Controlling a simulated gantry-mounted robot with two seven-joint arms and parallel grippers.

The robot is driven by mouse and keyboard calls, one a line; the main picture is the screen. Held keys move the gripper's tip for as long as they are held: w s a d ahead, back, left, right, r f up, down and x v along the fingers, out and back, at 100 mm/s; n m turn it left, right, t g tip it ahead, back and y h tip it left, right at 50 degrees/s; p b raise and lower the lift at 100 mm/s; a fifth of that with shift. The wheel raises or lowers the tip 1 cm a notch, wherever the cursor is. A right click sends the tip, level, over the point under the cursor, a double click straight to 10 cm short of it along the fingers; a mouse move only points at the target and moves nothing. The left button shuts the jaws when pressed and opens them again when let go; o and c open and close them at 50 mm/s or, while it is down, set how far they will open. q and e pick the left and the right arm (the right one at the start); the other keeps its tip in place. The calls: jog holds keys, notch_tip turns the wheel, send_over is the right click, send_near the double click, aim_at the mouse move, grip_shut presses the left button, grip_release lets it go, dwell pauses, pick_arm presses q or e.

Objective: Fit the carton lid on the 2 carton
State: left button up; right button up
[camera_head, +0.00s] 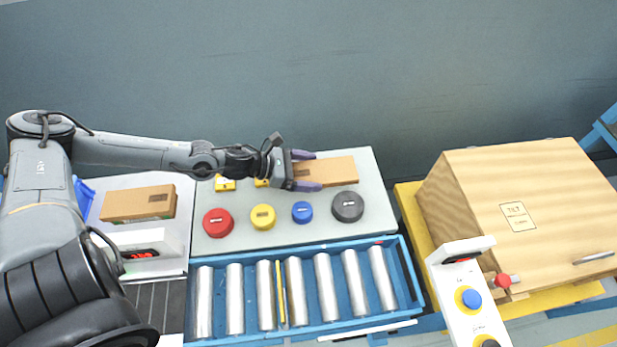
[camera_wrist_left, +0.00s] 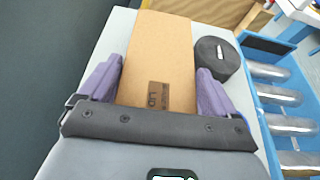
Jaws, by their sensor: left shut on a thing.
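The carton lid (camera_head: 335,170) is a flat brown cardboard piece on the far side of the grey bench top. Its "LID" label shows in the left wrist view, where the lid (camera_wrist_left: 160,55) lies between the two purple fingers. My left gripper (camera_head: 305,171) is shut on the near end of the lid. I cannot tell whether the lid is lifted off the bench. No number is readable on either. My right gripper is not in view.
Red (camera_head: 218,222), yellow (camera_head: 262,217), blue (camera_head: 302,212) and black (camera_head: 347,206) round pieces sit in front of the lid. A blue-framed roller conveyor (camera_head: 408,270) runs along the near side. A large wooden crate (camera_head: 480,175) and a button box (camera_head: 455,290) stand right.

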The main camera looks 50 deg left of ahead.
pick_arm(q)
notch_tip(320, 180, down, 3)
jog(key=shift+d+r+b, duration=0.1)
jog(key=shift+r+b, duration=0.05)
jog(key=shift+b, duration=0.25)
jog(key=o, duration=0.7)
jog(key=shift+o, duration=0.2)
